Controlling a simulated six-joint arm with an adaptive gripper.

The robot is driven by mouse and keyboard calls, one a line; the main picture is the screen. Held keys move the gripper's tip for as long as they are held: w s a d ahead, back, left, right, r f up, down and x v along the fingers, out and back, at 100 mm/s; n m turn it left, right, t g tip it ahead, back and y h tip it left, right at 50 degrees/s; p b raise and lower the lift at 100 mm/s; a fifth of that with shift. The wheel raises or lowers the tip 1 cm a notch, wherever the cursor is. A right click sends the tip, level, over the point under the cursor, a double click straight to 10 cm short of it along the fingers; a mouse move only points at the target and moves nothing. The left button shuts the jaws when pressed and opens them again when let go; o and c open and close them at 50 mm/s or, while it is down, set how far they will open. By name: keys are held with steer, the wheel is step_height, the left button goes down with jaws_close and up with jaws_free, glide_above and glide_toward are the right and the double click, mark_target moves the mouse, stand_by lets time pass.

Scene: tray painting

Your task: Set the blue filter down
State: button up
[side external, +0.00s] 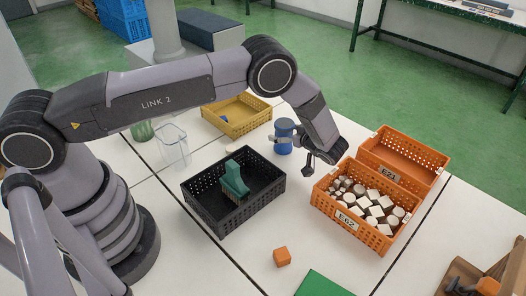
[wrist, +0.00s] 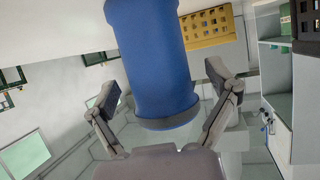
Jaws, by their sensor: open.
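The blue filter (side external: 284,148) is a blue cylinder that appears upright on the white table, left of the orange crates in the side view. My arm partly covers it there. In the wrist view the filter (wrist: 150,55) is large and close, with a dark band at its lower end. My gripper (side external: 292,156) is beside the filter at low height. In the wrist view the gripper (wrist: 165,88) is open, one finger on each side of the filter, with visible gaps. Contact between filter and table is hard to see.
An orange crate (side external: 318,196) full of metal parts stands right of my gripper, with another orange crate (side external: 445,158) behind it. A black crate (side external: 215,225) holds a green brush (side external: 233,178). A yellow crate (side external: 262,121), a clear jug (side external: 174,150) and an orange cube (side external: 282,257) are also around.

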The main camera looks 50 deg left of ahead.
steer(key=shift+s+d+r, duration=0.15)
steer(key=shift+d+r, duration=0.9)
steer(key=shift+d, duration=0.05)
step_height(320, 180, up, 5)
steer(key=shift+r, duration=0.15)
steer(key=w+r+m+t+h, duration=0.1)
steer(key=w+r+t+h, duration=0.1)
steer(key=w+r+t, duration=0.45)
step_height(320, 180, up, 28)
steer(key=m+t+h, duration=0.4)
steer(key=m+h, duration=0.4)
steer(key=h, duration=0.3)
glide_above(291, 131)
steer(key=d, duration=0.2)
steer(key=s+r+m+g+h, duration=0.2)
steer(key=s+m+h, duration=0.15)
steer(key=s, duration=0.75)
steer(key=s+a+f+m+g+y, duration=0.1)
steer(key=s+a+f, duration=0.1)
steer(key=s, duration=0.6)
steer(key=s+a+f+m+g+y, duration=0.1)
steer(key=s+a+f+g, duration=0.1)
steer(key=s, duration=0.6)
steer(key=s+a+f+m+g+y, duration=0.1)
steer(key=s+a+f+g, duration=0.1)
steer(key=s, duration=0.7)
steer(key=shift+a+f, duration=0.7)
steer(key=shift+a, duration=0.15)
